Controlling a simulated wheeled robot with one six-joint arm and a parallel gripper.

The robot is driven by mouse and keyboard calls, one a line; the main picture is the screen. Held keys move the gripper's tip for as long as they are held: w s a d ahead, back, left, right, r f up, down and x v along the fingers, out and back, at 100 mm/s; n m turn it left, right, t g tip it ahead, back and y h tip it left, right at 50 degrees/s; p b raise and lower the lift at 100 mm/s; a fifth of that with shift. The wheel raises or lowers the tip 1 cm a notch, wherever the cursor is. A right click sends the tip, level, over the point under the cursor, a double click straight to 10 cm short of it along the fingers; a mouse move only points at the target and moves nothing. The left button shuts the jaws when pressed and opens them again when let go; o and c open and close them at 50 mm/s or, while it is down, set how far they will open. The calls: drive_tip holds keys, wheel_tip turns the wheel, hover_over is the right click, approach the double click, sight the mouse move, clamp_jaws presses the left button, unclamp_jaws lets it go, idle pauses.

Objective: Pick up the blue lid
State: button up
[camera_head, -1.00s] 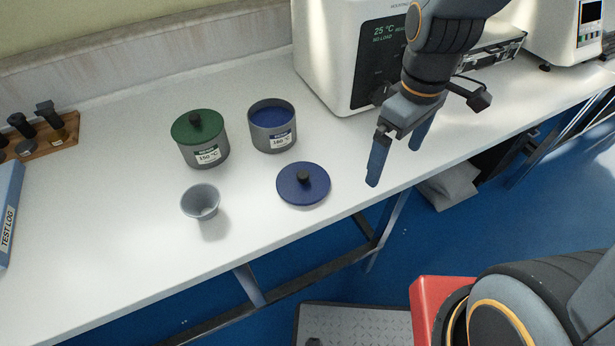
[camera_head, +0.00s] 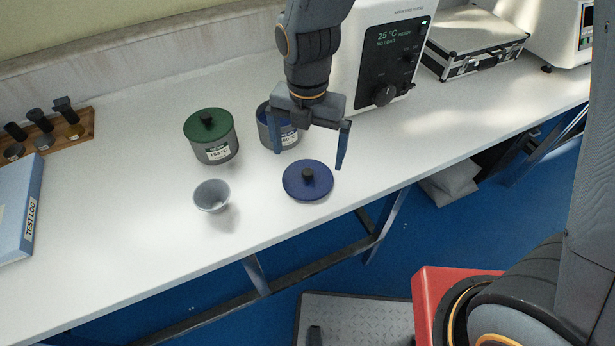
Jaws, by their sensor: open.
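The blue lid (camera_head: 297,187) is a round disc with a dark knob, lying flat on the white bench near its front edge. My gripper (camera_head: 309,158) is open and empty above and just behind the lid, fingers pointing down on either side of the knob's line. The grey pot with blue contents (camera_head: 266,116), labelled, stands behind the lid and is partly hidden by my gripper. Another grey pot (camera_head: 216,152) with a green lid (camera_head: 207,124) stands to its left.
A small grey cup (camera_head: 211,195) stands left of the lid. A white instrument (camera_head: 379,30) with a dark display is behind my gripper. A wooden rack (camera_head: 77,136) and a blue test log binder (camera_head: 20,215) lie at left. The front-left bench is clear.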

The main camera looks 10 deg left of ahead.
sight(308, 171)
drive_tip(key=shift+s+f, duration=0.1)
drive_tip(key=shift+f, duration=0.7)
drive_tip(key=f, duration=0.2)
drive_tip(key=s+f+p, duration=0.1)
drive_tip(key=shift+f, duration=0.35)
drive_tip(key=shift+w+f, duration=0.1)
drive_tip(key=shift+f, duration=0.6)
drive_tip(key=c, duration=0.7)
drive_tip(key=shift+c, duration=0.2)
